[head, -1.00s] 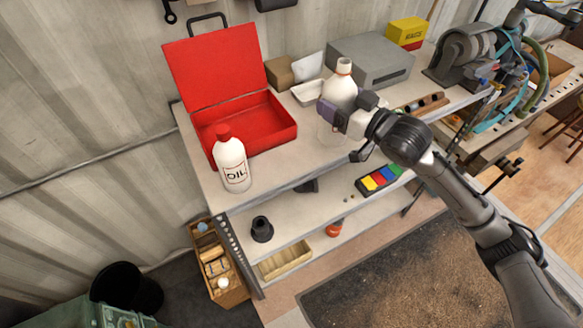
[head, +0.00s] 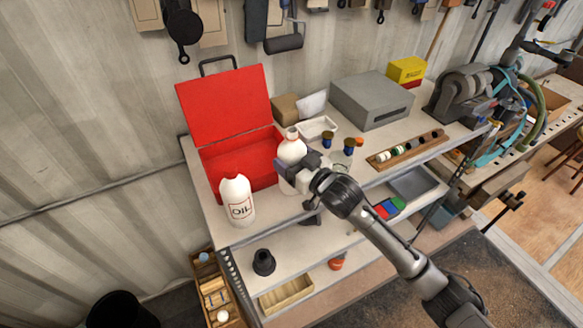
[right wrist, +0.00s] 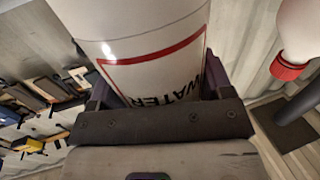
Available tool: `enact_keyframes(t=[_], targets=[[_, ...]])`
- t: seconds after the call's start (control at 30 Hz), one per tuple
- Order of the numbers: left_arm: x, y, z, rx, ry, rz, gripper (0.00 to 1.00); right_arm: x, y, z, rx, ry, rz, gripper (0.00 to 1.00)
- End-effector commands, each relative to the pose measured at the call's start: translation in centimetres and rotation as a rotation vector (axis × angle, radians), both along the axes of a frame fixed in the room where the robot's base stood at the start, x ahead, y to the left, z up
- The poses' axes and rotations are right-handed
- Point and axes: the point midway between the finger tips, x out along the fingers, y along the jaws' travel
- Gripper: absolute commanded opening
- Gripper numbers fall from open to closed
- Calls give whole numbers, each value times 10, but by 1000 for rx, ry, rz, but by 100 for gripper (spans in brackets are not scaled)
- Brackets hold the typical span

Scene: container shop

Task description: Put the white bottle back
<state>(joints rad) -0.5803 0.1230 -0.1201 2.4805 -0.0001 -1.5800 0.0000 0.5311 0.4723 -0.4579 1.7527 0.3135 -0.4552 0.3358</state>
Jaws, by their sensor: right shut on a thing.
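The white bottle (head: 291,149) is upright in the head view, in front of the open red toolbox's right part. My right gripper (head: 298,171) is shut around its body. In the right wrist view the bottle (right wrist: 150,50) fills the space between the fingers, and its red-framed label reads WATER. I cannot tell whether its base touches the bench. A second white bottle, marked OIL (head: 238,203), stands left of it on the front left of the bench; its red cap also shows in the right wrist view (right wrist: 288,69). My left gripper is out of view.
The red toolbox (head: 226,110) stands open behind both bottles. Right of the held bottle are a white tray (head: 317,127), small dark-capped jars (head: 349,146), a wooden holder (head: 408,150) and a grey box (head: 371,99). Shelves lie below the bench top (head: 280,208).

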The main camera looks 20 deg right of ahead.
Motion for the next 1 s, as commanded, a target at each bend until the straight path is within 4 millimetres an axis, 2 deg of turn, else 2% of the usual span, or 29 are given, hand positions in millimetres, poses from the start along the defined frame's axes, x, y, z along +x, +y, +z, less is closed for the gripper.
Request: enact_keyframes(t=[0.13,0.43,0.93,0.97,1.0], targets=[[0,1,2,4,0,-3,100,1,2,-6,0,2,0,30],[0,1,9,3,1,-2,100,1,2,-38,1,0,0,30],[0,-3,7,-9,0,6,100,1,1,-45,1,0,0,30],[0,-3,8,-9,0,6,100,1,1,-45,1,0,0,75],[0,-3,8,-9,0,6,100,1,1,-45,1,0,0,79]])
